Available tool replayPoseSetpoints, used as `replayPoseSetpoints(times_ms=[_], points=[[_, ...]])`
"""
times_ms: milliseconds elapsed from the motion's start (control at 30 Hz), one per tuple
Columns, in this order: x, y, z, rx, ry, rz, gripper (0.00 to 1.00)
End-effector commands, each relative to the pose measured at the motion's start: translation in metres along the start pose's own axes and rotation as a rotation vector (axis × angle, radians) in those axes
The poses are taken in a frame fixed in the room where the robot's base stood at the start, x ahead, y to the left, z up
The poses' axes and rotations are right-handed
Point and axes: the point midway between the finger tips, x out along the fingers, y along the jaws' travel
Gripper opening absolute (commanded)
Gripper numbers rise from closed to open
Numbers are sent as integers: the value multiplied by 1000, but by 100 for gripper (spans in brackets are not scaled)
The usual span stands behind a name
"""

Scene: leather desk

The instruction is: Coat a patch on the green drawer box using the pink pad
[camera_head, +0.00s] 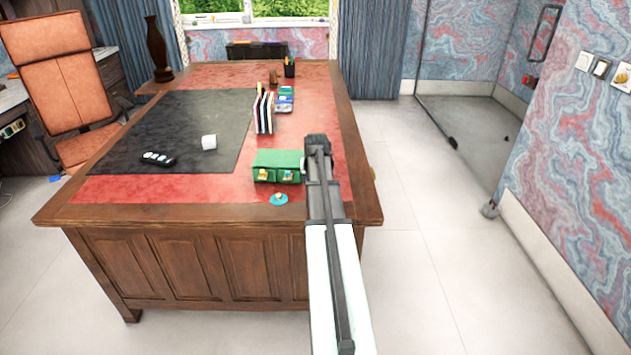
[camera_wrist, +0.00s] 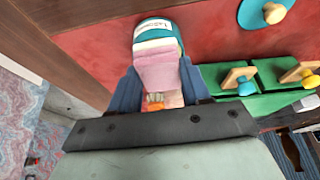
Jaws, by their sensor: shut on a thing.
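The green drawer box (camera_head: 280,158) stands on the red leather near the desk's right front, with two wooden knobs on its front. In the wrist view the box (camera_wrist: 268,104) is at the right, its knobs carrying teal and yellow parts. My gripper (camera_head: 317,150) is just to the right of the box in the head view. In the wrist view my gripper (camera_wrist: 160,82) is shut on the pink pad (camera_wrist: 157,72), which has a teal and white end. The pad is hidden in the head view. I cannot tell whether it touches the box.
A teal disc with a wooden knob (camera_head: 278,199) lies in front of the box. Upright books (camera_head: 264,112) stand behind it. The desk's right edge is close to my gripper.

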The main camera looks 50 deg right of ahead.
Motion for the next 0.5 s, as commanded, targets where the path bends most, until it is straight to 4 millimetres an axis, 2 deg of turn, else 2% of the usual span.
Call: replayPoseSetpoints(times_ms=[500], points=[[-31,0,-13,0,3,0,23]])
